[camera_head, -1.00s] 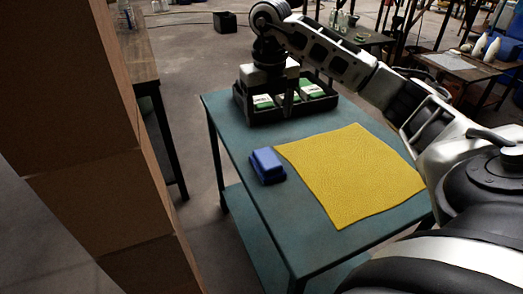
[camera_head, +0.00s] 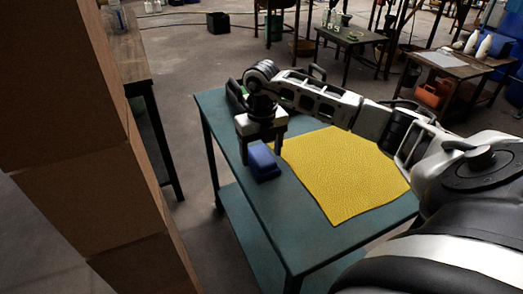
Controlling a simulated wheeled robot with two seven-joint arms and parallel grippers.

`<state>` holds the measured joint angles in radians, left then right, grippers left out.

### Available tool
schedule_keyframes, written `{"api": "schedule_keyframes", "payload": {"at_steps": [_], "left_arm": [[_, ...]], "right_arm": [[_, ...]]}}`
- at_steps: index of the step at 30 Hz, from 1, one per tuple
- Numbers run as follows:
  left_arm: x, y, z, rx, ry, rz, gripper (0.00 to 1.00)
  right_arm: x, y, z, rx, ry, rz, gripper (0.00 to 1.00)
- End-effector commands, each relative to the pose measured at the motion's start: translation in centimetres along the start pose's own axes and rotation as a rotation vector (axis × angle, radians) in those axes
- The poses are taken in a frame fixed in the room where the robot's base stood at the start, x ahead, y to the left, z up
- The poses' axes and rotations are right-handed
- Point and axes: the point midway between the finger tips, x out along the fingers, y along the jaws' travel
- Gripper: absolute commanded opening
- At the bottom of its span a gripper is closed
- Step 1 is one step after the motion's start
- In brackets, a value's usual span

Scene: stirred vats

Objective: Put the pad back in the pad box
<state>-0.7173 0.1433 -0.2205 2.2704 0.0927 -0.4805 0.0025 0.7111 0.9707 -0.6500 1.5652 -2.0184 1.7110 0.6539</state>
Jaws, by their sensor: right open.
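A blue block-like object (camera_head: 264,164), perhaps the pad, lies on the left part of the teal table, beside the yellow cloth. My right gripper (camera_head: 261,151) points down at its far end, its open fingers spread to either side. I cannot tell whether they touch it. A dark open box (camera_head: 236,94) stands at the table's far left corner, mostly hidden behind my right arm; a little green shows in it. It may be the pad box. My left gripper is not in view.
The yellow cloth (camera_head: 347,178) covers much of the teal table (camera_head: 289,235). Stacked brown boxes (camera_head: 75,130) stand close on the left, with a wooden bench (camera_head: 128,50) behind them. The table's near left part is bare.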

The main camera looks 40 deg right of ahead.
Motion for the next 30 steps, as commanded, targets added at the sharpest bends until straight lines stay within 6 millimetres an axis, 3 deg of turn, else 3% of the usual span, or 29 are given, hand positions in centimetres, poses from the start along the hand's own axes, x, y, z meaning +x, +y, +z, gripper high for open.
{"api": "schedule_keyframes", "payload": {"at_steps": [4, 9, 12, 22, 28, 30], "left_arm": [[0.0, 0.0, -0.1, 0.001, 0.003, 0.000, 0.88], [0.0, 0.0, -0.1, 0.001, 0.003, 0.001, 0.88], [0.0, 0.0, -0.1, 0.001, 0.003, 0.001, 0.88], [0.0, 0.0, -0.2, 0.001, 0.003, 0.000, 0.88], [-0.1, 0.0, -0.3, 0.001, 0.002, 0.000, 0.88], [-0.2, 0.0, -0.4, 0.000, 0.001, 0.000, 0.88]], "right_arm": [[-0.1, 0.0, 0.0, 0.000, -0.001, 0.000, 0.71], [-0.1, 0.0, 0.0, 0.000, -0.001, 0.000, 0.24], [-0.1, 0.0, 0.0, 0.000, -0.001, 0.000, 0.18], [-0.8, 0.0, 0.1, 0.001, -0.004, 0.001, 0.18], [-3.4, 0.0, 0.1, 0.000, -0.007, 0.001, 0.18], [-4.6, 0.2, -0.9, -0.003, -0.005, 0.000, 0.18]]}}
